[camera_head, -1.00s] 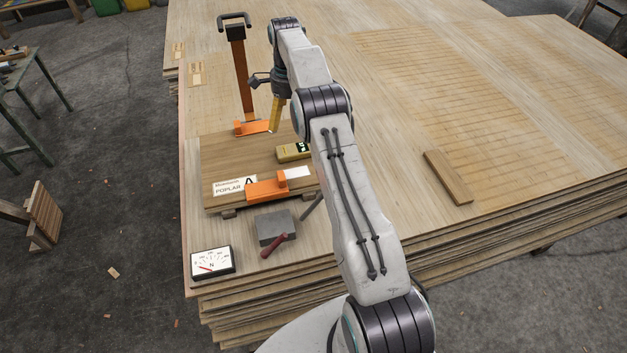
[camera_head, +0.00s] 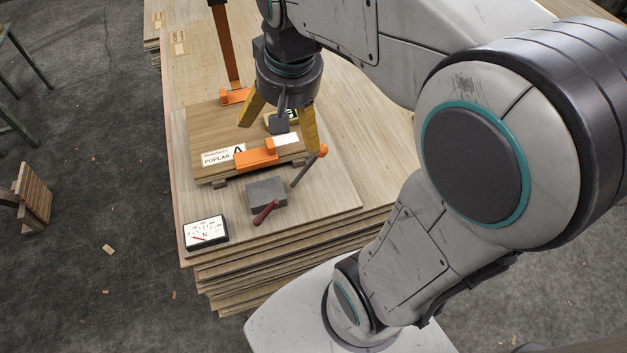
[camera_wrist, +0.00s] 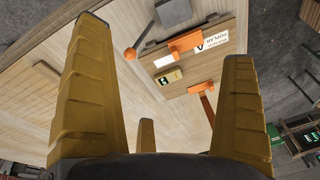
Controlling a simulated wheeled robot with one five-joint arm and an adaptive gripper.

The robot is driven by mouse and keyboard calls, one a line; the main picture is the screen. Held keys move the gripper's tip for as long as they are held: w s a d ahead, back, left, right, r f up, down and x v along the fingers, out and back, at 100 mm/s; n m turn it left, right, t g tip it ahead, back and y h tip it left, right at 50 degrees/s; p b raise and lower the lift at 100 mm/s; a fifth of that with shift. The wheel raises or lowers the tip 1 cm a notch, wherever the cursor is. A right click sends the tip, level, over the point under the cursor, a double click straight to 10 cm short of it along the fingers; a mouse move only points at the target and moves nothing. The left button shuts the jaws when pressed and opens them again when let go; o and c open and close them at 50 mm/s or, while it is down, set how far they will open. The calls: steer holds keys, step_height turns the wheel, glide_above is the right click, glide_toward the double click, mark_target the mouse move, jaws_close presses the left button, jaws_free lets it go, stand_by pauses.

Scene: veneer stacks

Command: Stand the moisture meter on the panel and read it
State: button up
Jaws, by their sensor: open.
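The moisture meter (camera_wrist: 168,77), a small yellow box with a dark display, lies on the wooden panel (camera_wrist: 210,75) in the wrist view. In the head view the meter (camera_head: 268,119) is partly hidden behind my gripper. The panel (camera_head: 208,130) has a POPLAR label marked A and lies raised on the veneer stack.
Orange clamps (camera_head: 256,154) and (camera_head: 233,96) sit at the panel's near and far edges. A grey block (camera_head: 264,190) with a red-handled tool (camera_head: 266,212), an orange-tipped rod (camera_head: 308,168) and a dial gauge (camera_head: 206,232) lie in front. The stack's right side looks clear.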

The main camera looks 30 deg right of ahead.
steer(key=s+a+f+n, duration=0.1)
steer(key=s+f+n, duration=0.3)
steer(key=s, duration=0.7)
steer(key=shift+a+f+t, duration=0.15)
steer(key=shift+f+t, duration=0.25)
steer(key=shift+r, duration=0.1)
step_height(320, 180, up, 2)
steer(key=shift+r+p, duration=0.2)
steer(key=shift+p, duration=0.95)
